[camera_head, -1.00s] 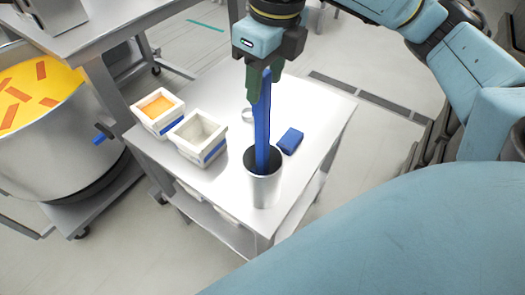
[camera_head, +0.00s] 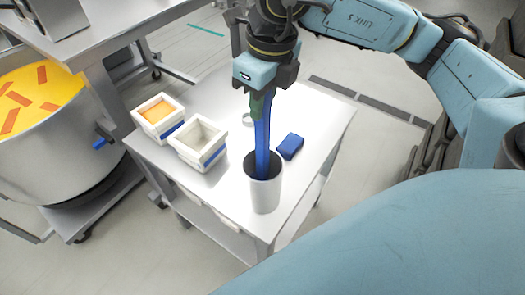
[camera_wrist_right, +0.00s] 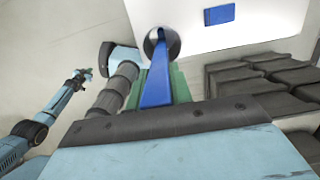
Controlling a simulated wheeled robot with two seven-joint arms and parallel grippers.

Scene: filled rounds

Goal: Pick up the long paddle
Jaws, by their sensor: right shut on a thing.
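The long blue paddle (camera_head: 262,140) stands nearly upright with its lower end inside a metal cylindrical holder (camera_head: 266,195). My right gripper (camera_head: 260,103) is shut on the upper part of the paddle, above the holder. In the right wrist view the paddle (camera_wrist_right: 158,80) runs from between the green fingers (camera_wrist_right: 155,90) into the round mouth of the holder (camera_wrist_right: 152,40). The paddle's lower end is hidden in the holder. My left gripper (camera_wrist_right: 82,75) shows small at the left of the right wrist view; its jaws are too small to tell.
The holder stands near the front edge of a white-topped cart (camera_head: 225,190). A blue block (camera_head: 290,146) lies to its right. Two pale containers, one with orange contents (camera_head: 158,112) and one empty-looking (camera_head: 198,143), stand at left. A large pot (camera_head: 50,140) of yellow-orange food is farther left.

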